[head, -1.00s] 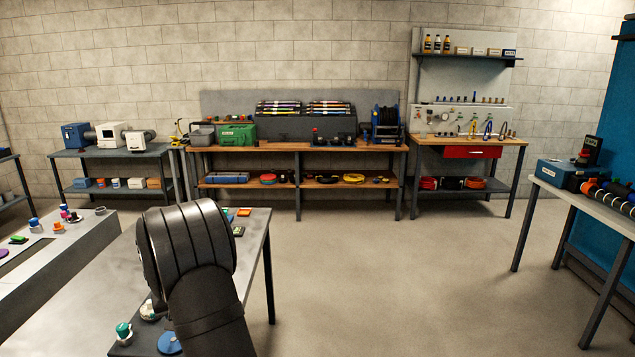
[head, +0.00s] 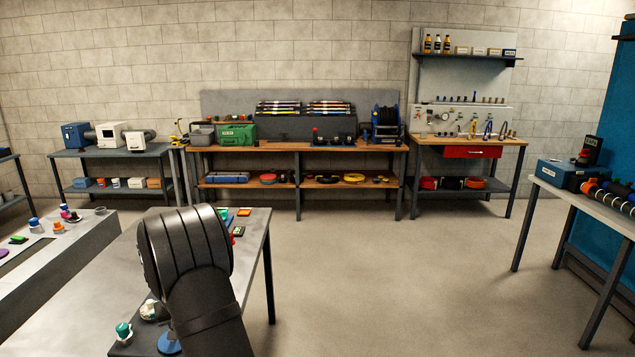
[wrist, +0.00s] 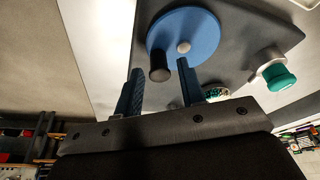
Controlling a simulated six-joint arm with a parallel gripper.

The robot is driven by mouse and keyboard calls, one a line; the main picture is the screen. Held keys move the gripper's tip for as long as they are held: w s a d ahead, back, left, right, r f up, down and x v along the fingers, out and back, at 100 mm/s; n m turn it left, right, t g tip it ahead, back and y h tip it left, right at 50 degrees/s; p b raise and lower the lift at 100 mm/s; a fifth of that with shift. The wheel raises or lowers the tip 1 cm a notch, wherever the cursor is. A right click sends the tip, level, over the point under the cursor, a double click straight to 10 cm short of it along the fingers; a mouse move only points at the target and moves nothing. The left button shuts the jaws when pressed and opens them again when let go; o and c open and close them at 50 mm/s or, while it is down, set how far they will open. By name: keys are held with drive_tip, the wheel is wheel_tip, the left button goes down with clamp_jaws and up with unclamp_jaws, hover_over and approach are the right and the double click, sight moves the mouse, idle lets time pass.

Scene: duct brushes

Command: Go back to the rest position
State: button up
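In the wrist view my gripper (wrist: 160,67) is open, its two dark blue fingers apart with nothing held between them. Beyond the fingertips is a blue disc (wrist: 203,32) with a black knob (wrist: 159,70) and a small pale knob (wrist: 183,47). A teal and white knob (wrist: 276,73) is to the right. In the head view my dark arm covers part of the near table and hides my gripper. The blue disc (head: 167,345) shows partly beside my arm, with the green and white knob (head: 123,332) to its left.
The near grey table (head: 120,275) also carries small coloured parts at its far right corner, including a red one (head: 238,232). A grey bench (head: 60,262) with coloured knobs stands to the left. The floor (head: 400,270) to the right is clear.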

wheel_tip(320, 180, up, 6)
drive_tip(key=shift+f, duration=0.25)
drive_tip(key=f, duration=0.7)
drive_tip(key=shift+s+d, duration=0.1)
drive_tip(key=shift+s, duration=0.2)
drive_tip(key=s, duration=0.3)
drive_tip(key=shift+s+a+r, duration=0.1)
drive_tip(key=shift+s+a, duration=0.05)
drive_tip(key=shift+a, duration=0.15)
drive_tip(key=shift+s+a+r, duration=0.2)
drive_tip(key=shift+s+a, duration=0.05)
drive_tip(key=shift+a, duration=0.4)
drive_tip(key=shift+s+a+r, duration=0.2)
drive_tip(key=shift+a, duration=0.4)
drive_tip(key=d+r+m+y, duration=0.1)
drive_tip(key=d+r+m, duration=0.3)
drive_tip(key=r, duration=0.8)
drive_tip(key=shift+s+d+r+m+g+y, duration=0.2)
drive_tip(key=shift+d+r+m+g+y, duration=0.15)
drive_tip(key=shift+d, duration=0.15)
drive_tip(key=shift+o, duration=0.4)
